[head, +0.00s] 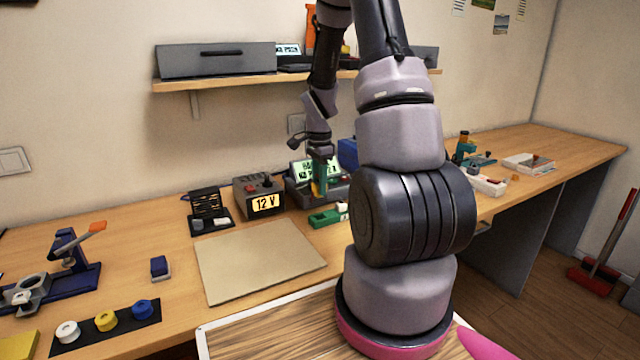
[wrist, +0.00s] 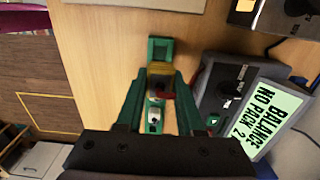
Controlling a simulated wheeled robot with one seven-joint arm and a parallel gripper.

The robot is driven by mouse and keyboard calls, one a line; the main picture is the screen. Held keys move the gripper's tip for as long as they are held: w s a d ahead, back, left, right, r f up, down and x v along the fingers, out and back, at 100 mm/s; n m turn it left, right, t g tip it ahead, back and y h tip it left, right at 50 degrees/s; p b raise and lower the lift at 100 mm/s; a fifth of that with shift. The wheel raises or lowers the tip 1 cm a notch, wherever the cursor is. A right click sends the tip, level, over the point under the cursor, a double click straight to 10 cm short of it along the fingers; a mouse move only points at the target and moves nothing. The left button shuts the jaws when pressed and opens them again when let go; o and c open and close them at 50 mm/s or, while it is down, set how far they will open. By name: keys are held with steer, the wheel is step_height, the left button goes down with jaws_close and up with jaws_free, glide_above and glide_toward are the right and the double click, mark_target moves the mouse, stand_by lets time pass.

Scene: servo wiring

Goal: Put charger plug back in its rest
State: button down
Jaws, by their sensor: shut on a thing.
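My gripper (head: 318,190) is shut on the charger plug, a small yellow piece (wrist: 160,69) with a dark and red part, held between the green fingertips (wrist: 160,80) in the wrist view. In the head view the plug is a small yellow patch (head: 315,188) at the fingertips, in front of the charger. A green holder (head: 326,217), apparently the rest, sits on the bench below; its green end (wrist: 160,46) shows just beyond the plug in the wrist view. The plug and fingers hide its middle. I cannot tell whether plug and holder touch.
The charger (wrist: 225,92), with a lit green screen, stands close beside my right finger in the wrist view. A 12 V supply (head: 258,197) stands left of it. A beige mat (head: 260,262) lies clear in front. A shelf (head: 200,82) hangs above.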

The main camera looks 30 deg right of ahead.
steer(key=shift+d+f, duration=0.1)
steer(key=shift+f, duration=2.8)
steer(key=shift+f, duration=1.25)
steer(key=shift+c, duration=2.3)
jaws_free()
step_height(320, 180, up, 11)
steer(key=shift+f, duration=0.1)
